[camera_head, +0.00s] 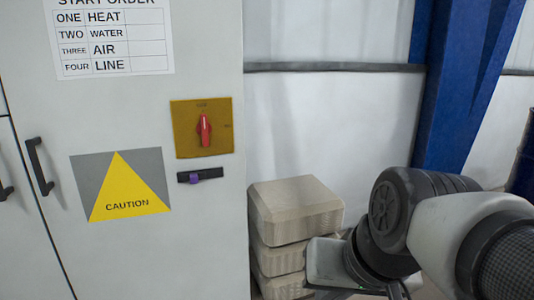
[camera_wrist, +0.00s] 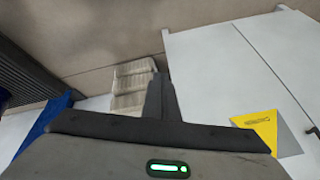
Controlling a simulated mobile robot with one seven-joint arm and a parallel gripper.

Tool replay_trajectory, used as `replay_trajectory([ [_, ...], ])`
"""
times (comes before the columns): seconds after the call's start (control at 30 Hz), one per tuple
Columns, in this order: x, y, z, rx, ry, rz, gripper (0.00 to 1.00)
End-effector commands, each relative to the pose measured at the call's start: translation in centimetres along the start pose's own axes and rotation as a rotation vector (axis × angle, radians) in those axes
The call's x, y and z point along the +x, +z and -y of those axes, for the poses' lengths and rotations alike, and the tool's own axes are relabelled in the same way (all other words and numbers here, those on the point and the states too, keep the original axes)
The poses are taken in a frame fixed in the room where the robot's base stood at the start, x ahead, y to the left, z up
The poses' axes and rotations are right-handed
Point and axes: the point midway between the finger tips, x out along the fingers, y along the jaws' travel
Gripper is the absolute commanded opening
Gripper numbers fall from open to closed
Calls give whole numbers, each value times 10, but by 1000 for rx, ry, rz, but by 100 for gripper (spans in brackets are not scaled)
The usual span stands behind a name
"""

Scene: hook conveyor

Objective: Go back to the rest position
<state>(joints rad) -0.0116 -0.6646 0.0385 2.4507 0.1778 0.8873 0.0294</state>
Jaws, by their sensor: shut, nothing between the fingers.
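My gripper (camera_wrist: 160,78) shows in the wrist view with its fingers together and nothing between them. It hangs in free air, apart from the cabinet and the boxes. In the head view my arm reaches in from the right, and the gripper is mostly cut off by the lower edge. A grey cabinet (camera_head: 120,235) fills the left of the head view. On it are a red rotary switch (camera_head: 204,128) on a yellow plate, pointing upright, and a small black latch with a purple knob (camera_head: 200,176).
Stacked beige boxes (camera_head: 295,207) stand right of the cabinet, close behind my arm in the head view; they also show in the wrist view (camera_wrist: 132,82). A blue post (camera_head: 452,90) stands at the back right. A dark handle (camera_head: 39,167) juts from the cabinet.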

Motion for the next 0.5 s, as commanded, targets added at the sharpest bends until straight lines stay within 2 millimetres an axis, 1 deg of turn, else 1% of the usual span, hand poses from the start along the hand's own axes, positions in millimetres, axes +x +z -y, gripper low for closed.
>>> replay_trajectory([
  [0.03, -5, 7, -20, -38, 54, -18, 0],
  [0.1, -12, 15, -49, -93, 136, -35, 0],
  [0.17, -38, 1, -44, -98, 139, -31, 0],
  [0.37, -86, -24, -34, -96, 136, -28, 0],
  [0.47, -117, -39, -28, -96, 136, -29, 0],
  [0.5, -131, -46, -26, -96, 135, -29, 0],
])
